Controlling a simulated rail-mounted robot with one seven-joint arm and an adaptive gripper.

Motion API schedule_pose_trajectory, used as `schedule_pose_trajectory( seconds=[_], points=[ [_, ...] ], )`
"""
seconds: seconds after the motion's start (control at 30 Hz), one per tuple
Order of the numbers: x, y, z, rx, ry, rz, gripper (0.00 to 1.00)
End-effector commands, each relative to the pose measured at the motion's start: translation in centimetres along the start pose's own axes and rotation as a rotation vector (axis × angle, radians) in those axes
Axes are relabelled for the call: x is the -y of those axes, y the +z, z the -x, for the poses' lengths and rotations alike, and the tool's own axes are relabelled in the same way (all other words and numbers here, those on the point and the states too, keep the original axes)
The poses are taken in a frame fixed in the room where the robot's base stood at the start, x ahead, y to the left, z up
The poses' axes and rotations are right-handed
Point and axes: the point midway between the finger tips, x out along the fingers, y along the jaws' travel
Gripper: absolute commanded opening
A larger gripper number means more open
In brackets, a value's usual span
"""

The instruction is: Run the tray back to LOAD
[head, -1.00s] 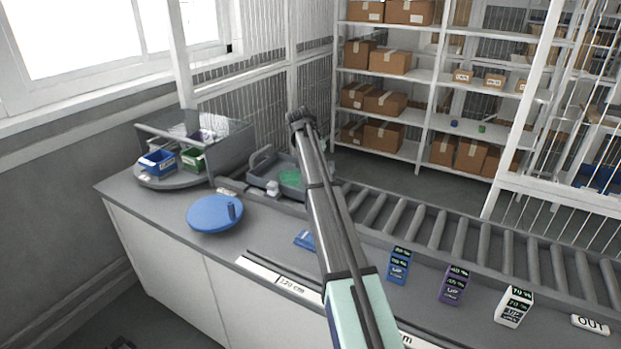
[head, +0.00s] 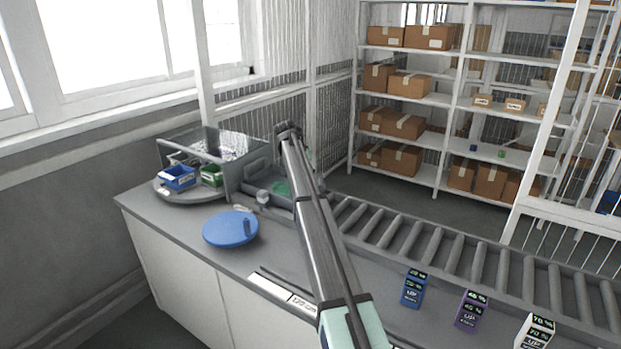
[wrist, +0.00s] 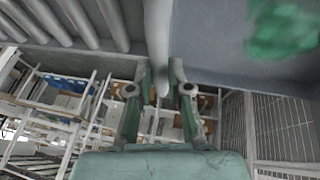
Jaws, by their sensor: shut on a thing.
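The grey tray (head: 256,186) is at the left end of the roller conveyor, beside the clear-hooded stand. It holds a green patch (head: 282,188), and the arm hides its right part. In the wrist view the tray (wrist: 215,50) fills the upper right, with the green patch (wrist: 283,28) inside. My gripper (wrist: 163,88) has its two fingers on either side of a grey bar (wrist: 158,35) at the tray's edge and is shut on it. In the head view my arm hides the fingers. No LOAD sign is readable.
A round stand (head: 186,192) with blue and green bins is left of the tray. Bare rollers (head: 430,247) run right. Blue, purple and white marked blocks (head: 413,288) line the counter. Wire fencing (head: 330,120) is behind.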

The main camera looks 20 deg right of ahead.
Motion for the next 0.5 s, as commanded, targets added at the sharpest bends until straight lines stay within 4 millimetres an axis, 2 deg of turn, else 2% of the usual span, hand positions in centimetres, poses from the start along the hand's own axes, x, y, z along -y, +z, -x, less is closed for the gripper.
schedule_pose_trajectory(
  seconds=[0.03, 0.07, 0.1, 0.5],
  points=[
    [0.43, -0.35, 0.17, -0.007, -0.009, 0.000, 0.00],
    [0.44, -0.36, 0.18, -0.007, -0.010, 0.000, 0.29],
    [0.45, -0.38, 0.19, -0.007, -0.010, 0.000, 0.43],
    [0.26, -0.21, 0.52, -0.004, -0.006, 0.001, 0.43]
  ],
)
